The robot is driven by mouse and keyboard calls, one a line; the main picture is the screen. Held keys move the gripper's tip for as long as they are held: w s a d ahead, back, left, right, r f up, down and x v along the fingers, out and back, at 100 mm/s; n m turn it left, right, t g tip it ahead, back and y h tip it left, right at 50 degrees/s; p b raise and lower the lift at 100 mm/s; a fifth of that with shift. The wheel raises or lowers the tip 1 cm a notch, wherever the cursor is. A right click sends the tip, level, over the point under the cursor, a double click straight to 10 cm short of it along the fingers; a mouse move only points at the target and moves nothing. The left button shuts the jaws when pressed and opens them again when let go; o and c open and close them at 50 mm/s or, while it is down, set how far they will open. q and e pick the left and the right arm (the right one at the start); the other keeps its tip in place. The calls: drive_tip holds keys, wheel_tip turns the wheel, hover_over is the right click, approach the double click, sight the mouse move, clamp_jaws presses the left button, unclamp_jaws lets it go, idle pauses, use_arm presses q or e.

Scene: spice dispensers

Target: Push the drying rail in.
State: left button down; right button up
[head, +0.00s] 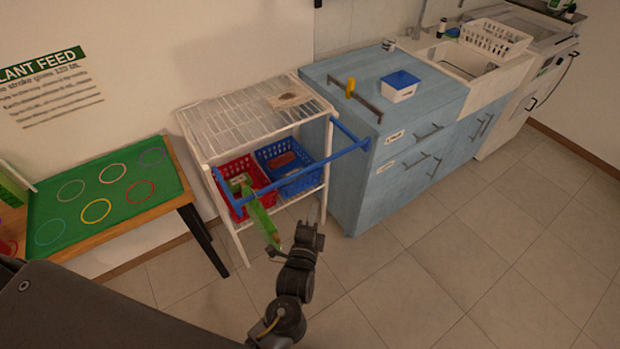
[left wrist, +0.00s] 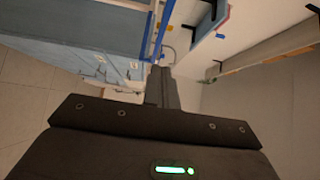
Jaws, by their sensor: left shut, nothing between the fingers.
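The blue drying rail (head: 300,178) sticks out from the front of a white wire rack (head: 250,112), its two side arms reaching back to the rack. A green cloth-like strip (head: 262,218) hangs at its left end. My left gripper (head: 314,216) is shut and empty, in front of the rail's front bar and lower in the head picture; they look apart. In the left wrist view the shut fingers (left wrist: 162,86) point ahead, with blue bars (left wrist: 158,32) beyond them. My right gripper is not in view.
Red (head: 240,178) and blue (head: 288,166) baskets sit in the rack below its top. A blue cabinet (head: 400,190) stands close at the rack's right. A table with a green mat (head: 110,197) stands left. The tiled floor in front is clear.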

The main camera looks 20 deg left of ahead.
use_arm(q)
drive_tip(key=p, duration=0.2)
approach(314, 168)
drive_tip(key=w+d, duration=0.3)
drive_tip(key=w+a, duration=0.1)
drive_tip(key=w+a+p, duration=0.1)
drive_tip(key=a, duration=0.1)
drive_tip(key=shift+w+a, duration=0.3)
drive_tip(key=shift+w, duration=0.05)
drive_tip(key=shift+f, duration=0.1)
